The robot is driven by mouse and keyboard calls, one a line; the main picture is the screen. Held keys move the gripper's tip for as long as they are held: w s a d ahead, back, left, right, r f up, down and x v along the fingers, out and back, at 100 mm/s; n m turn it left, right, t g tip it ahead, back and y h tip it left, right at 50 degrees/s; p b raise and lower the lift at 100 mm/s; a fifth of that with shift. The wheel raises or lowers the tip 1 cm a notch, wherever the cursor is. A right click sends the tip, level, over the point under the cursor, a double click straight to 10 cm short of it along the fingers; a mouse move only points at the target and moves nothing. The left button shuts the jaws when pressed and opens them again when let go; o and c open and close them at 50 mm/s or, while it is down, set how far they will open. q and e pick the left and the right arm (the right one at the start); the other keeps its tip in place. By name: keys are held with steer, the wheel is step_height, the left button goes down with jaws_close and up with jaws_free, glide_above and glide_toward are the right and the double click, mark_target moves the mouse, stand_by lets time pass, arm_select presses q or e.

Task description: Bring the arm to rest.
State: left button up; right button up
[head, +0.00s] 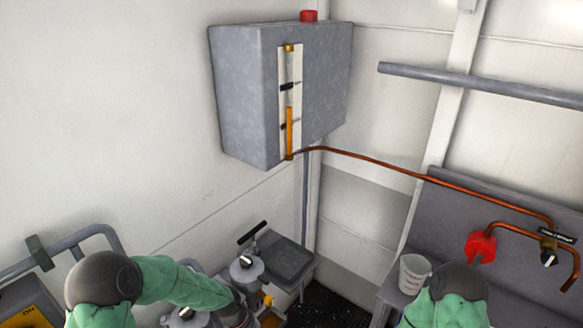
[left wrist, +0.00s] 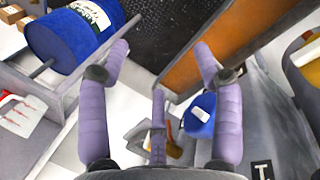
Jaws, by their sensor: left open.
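My left arm (head: 185,283) comes in from the lower left of the head view and reaches right, low in the picture. Its hand is not clearly visible there.
A grey tank (head: 245,95) with a sight gauge hangs on the wall. A white cup (head: 413,275) stands near my right arm. A blue drum (left wrist: 72,35) and an orange-brown panel (left wrist: 232,35) flank the left gripper's view.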

arm_select(q)
steer(key=s+f+m, duration=0.2)
steer(key=s+f, duration=1)
steer(key=s, duration=0.5)
step_height(320, 180, down, 7)
steer(key=b, duration=0.7)
steer(key=shift+w+d+t+h, duration=0.15)
steer(key=shift+d+t+h, duration=0.15)
steer(key=shift+h, duration=0.1)
steer(key=shift+a, duration=0.1)
